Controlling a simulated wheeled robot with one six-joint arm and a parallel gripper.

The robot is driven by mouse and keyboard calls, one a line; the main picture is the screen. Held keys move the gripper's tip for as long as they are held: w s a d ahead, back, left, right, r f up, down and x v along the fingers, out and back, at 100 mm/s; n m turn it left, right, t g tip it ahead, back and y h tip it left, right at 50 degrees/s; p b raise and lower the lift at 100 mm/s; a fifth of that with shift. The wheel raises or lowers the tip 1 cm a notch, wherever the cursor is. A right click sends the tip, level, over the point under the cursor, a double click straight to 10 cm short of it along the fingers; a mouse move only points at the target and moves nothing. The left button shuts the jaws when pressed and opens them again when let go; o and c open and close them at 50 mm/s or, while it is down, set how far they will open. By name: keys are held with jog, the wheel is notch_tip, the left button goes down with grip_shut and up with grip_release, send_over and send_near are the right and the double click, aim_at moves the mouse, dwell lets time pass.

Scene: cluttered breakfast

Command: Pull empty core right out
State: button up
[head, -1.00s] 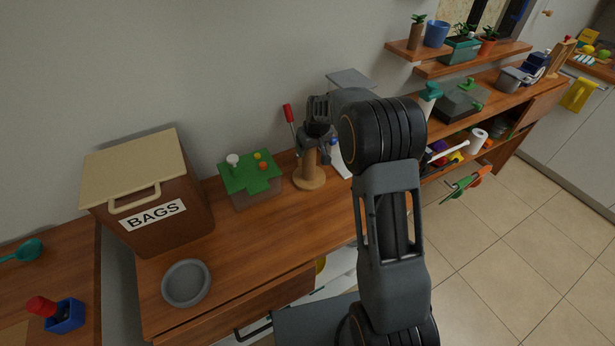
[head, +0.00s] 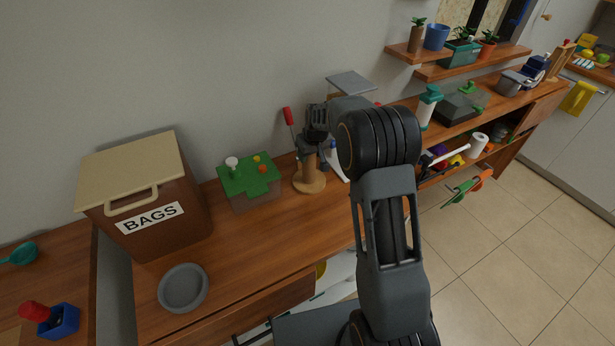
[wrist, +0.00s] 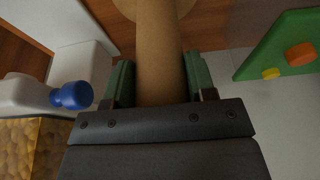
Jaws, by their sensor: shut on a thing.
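The empty core is a plain brown cardboard tube (wrist: 158,45), standing upright on a round wooden base (head: 309,184) on the wooden counter. The lower part of the core also shows in the head view (head: 308,168). My gripper (wrist: 159,80) is shut around the core, with a green-padded finger on each side of it. In the head view my gripper (head: 318,138) is at the upper part of the core, and my own dark wrist hides some of it. Whether a rod runs inside the core cannot be seen.
A green-topped box (head: 250,178) stands left of the core, with a red-handled tool (head: 288,117) behind. A white bottle with a blue tip (wrist: 72,95) is close by in the wrist view. The BAGS bin (head: 150,200) and grey plate (head: 183,287) are further left.

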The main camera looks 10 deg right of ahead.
jog(key=c, duration=0.5)
